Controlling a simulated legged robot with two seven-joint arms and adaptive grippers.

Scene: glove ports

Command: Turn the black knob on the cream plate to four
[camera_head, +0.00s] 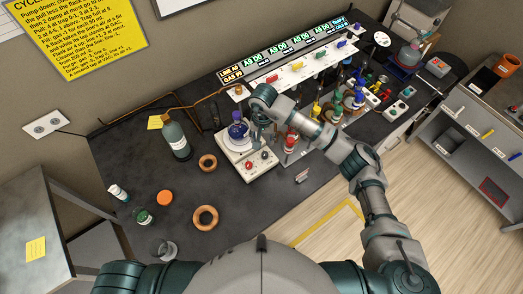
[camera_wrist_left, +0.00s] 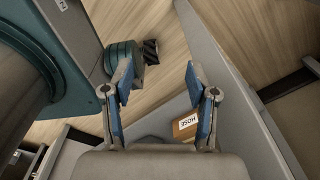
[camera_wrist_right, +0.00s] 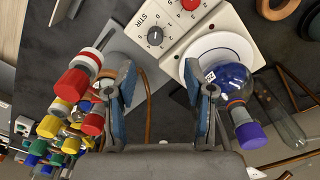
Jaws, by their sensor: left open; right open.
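The cream plate (camera_head: 235,152) is a stirrer hotplate on the black bench. In the right wrist view the cream plate (camera_wrist_right: 216,24) shows its black knob (camera_wrist_right: 155,37), beside the word STIR and a ring of numerals. I cannot read which number its pointer faces. A red knob (camera_wrist_right: 190,4) sits beside it, and a blue round flask (camera_wrist_right: 229,82) stands on the round top. My right gripper (camera_wrist_right: 158,78) is open and empty, with the knob beyond the gap between its fingertips. My left gripper (camera_wrist_left: 158,78) is open and empty above the floor, away from the bench.
Several coloured valve handles (camera_wrist_right: 72,115) stand close to my right gripper's left finger. A white manifold rail (camera_head: 300,68) runs behind. The bench front left of the plate has some free room.

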